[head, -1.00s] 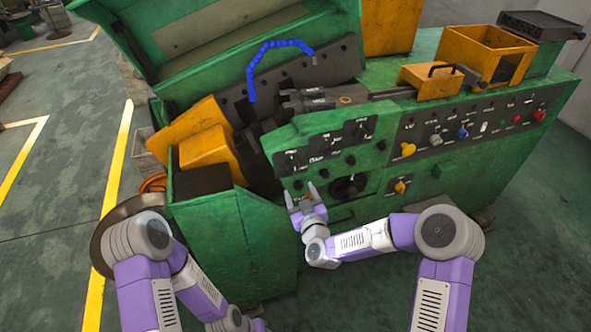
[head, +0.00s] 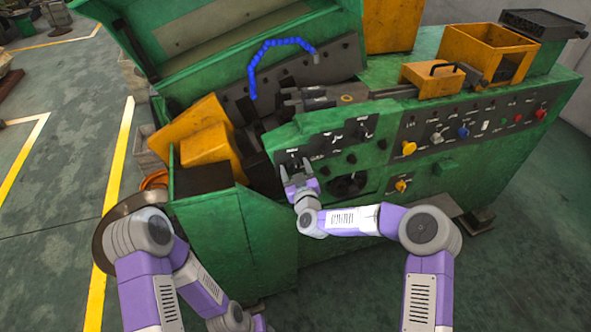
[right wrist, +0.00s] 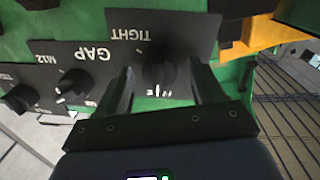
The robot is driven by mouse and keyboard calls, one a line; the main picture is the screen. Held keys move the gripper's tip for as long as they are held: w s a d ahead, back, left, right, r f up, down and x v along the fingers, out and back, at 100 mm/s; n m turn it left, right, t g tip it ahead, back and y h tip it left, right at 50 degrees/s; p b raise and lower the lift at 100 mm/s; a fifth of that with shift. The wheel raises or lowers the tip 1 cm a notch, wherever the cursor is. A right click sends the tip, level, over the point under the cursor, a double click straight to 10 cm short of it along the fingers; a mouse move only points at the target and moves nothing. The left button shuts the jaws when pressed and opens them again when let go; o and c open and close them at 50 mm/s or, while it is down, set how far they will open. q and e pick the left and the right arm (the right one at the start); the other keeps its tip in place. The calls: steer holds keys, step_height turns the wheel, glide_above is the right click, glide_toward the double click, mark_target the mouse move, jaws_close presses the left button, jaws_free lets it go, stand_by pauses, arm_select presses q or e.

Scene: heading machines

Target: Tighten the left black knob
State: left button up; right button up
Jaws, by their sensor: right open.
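The left black knob (right wrist: 160,70) shows in the right wrist view, on a dark plate lettered TIGHT that appears upside down. It has a white pointer line. In the head view this knob (head: 294,163) is at the left end of the upper knob row, partly behind the fingertips. My right gripper (head: 296,168) is open in front of it. In the right wrist view its two fingers (right wrist: 162,78) stand on either side of the knob, with a gap on each side; contact is not visible. My left arm runs off the bottom edge, its gripper out of view.
Other black knobs, including the GAP knob (right wrist: 73,84), sit beside it on the green machine (head: 250,245). A dark handwheel (head: 347,186) is below right. Yellow, blue and red controls (head: 463,132) lie further right. A yellow block (head: 205,146) stands left.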

steer(key=shift+c, duration=0.3)
steer(key=c, duration=1)
